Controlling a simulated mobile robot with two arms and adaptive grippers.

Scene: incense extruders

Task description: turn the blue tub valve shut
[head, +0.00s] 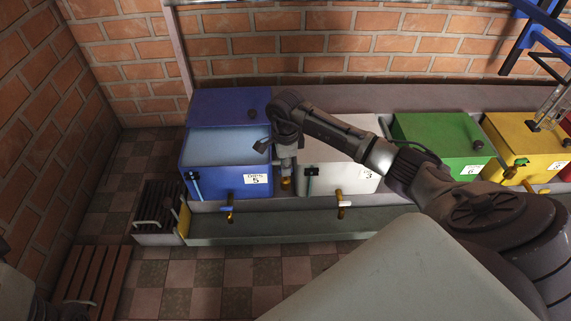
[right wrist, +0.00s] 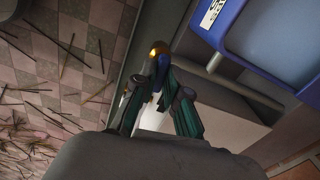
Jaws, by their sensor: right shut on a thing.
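The blue tub (head: 225,180), labelled 5, stands left of the white tub (head: 350,180). It also shows in the right wrist view (right wrist: 275,45). Its brass valve (head: 229,213) sits low on the front, with a blue handle (head: 228,208) lying crosswise. My right gripper (head: 287,172) hangs at the gap between the two tubs, right of that valve. In the right wrist view my right gripper (right wrist: 162,95) is shut on a brass-tipped thing (right wrist: 157,48) with a dark blue part; I cannot tell what it is. My left gripper (head: 75,306) shows only partly at the lower left edge.
A grey trough (head: 270,226) runs below the valves. The white tub's valve (head: 341,205) has a pale handle. Green (head: 440,145) and yellow (head: 525,145) tubs stand further right. A wooden slatted rack (head: 92,272) lies at the left. Thin sticks (right wrist: 55,60) litter the tiled floor.

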